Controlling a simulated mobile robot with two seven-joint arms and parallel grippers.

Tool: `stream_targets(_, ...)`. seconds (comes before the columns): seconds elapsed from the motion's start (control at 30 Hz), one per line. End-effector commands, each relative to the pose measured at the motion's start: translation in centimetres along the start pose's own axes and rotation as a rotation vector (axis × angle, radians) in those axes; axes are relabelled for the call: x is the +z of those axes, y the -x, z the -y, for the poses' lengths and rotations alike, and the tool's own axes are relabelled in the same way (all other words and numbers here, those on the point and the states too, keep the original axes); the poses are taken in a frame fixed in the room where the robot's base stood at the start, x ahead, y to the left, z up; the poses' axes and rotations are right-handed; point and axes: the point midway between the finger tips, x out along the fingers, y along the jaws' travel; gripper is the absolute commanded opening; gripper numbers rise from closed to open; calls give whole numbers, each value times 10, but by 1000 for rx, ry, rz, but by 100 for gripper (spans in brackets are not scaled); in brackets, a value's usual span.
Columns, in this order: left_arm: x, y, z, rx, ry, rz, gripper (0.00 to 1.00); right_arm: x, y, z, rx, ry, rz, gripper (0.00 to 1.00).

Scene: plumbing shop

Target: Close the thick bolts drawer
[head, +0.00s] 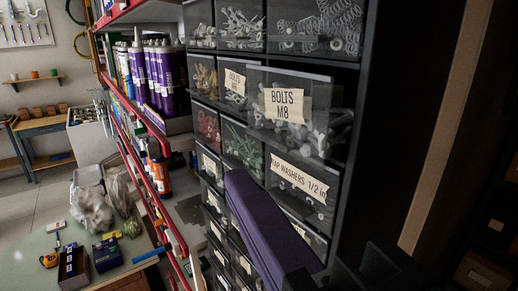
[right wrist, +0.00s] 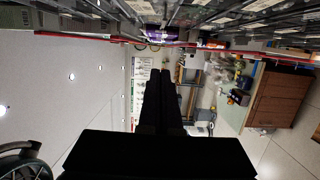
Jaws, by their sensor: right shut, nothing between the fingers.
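The thick bolts drawer (head: 285,112) is a clear bin labelled "BOLTS M8", full of large bolts. In the head view it sticks out from the dark cabinet, its front ahead of the neighbouring drawers. My right gripper (head: 238,182) is below and left of it, in front of the lower drawers, apart from the M8 drawer's front. It is shut and empty, and its dark fingers also show in the right wrist view (right wrist: 174,82). My left gripper is not in view.
A smaller drawer labelled "BOLTS M6" (head: 234,84) sits to the left, and a tap washers drawer (head: 300,182) below. A red-edged shelf with purple cartridges (head: 160,75) stands left of the cabinet. A cluttered green-topped table (head: 35,247) is at lower left.

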Motion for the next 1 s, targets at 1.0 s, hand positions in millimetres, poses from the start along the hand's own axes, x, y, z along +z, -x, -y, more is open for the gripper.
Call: stream_targets(1.0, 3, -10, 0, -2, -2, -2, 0, 41, -63, 0, -2, -2, -1, 0)
